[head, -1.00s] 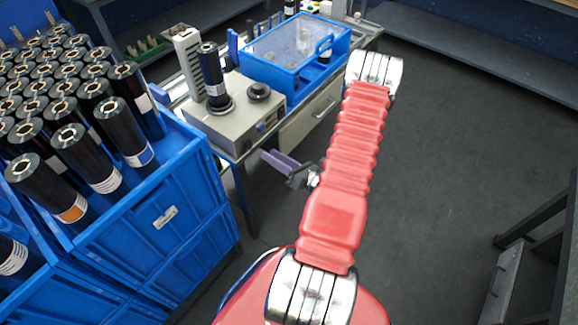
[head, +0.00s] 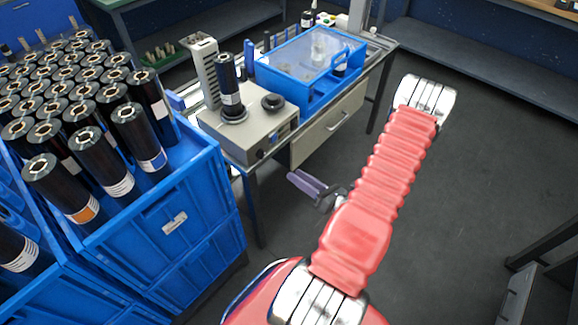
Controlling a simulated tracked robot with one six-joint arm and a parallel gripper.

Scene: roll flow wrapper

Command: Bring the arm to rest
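My arm is raised in the middle of the head view, its red ribbed sleeve running from the bottom centre up to a silver joint at the upper right. My gripper (head: 304,184) shows partly behind the sleeve, with purple-grey fingers pointing left. It hangs in free air in front of the bench, apart from everything. Nothing shows between its fingers, but the gap between them is too small to read. The far side of the gripper is hidden by my arm.
Blue crates (head: 205,215) with several black film rolls (head: 88,160) stand at the left. The bench holds a grey machine (head: 250,125) carrying a black roll (head: 229,85), and a blue clear-lidded box (head: 310,65). Dark floor (head: 470,180) lies open at the right.

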